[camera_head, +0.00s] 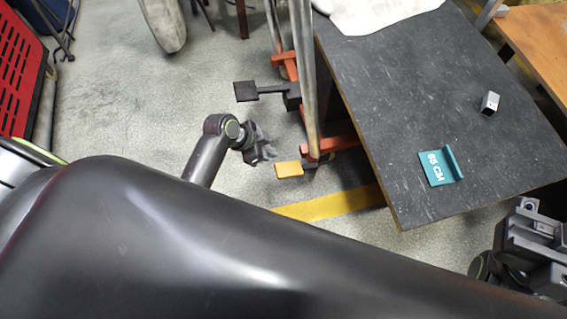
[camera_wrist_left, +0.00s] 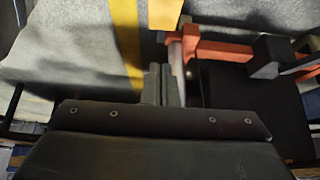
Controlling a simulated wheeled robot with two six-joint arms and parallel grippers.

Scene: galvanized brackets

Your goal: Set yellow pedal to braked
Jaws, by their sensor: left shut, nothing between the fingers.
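The yellow pedal (camera_head: 289,169) juts out low from the orange foot of the table frame, near the floor. It also shows at the top of the left wrist view (camera_wrist_left: 164,13). My left gripper (camera_head: 265,153) is just left of and above the yellow pedal in the head view, with a small apparent gap. Its fingers (camera_wrist_left: 163,84) are shut together and hold nothing; they point toward the pedal in the left wrist view. Part of my right gripper (camera_head: 535,245) shows at the lower right edge; its fingertips cannot be made out.
A black pedal (camera_head: 246,91) sticks out farther back on the same frame. A grey upright post (camera_head: 306,75) stands beside the dark tabletop (camera_head: 385,110), which carries a teal sign (camera_head: 437,168) and a small metal block (camera_head: 490,103). A yellow floor stripe (camera_head: 325,207) runs nearby.

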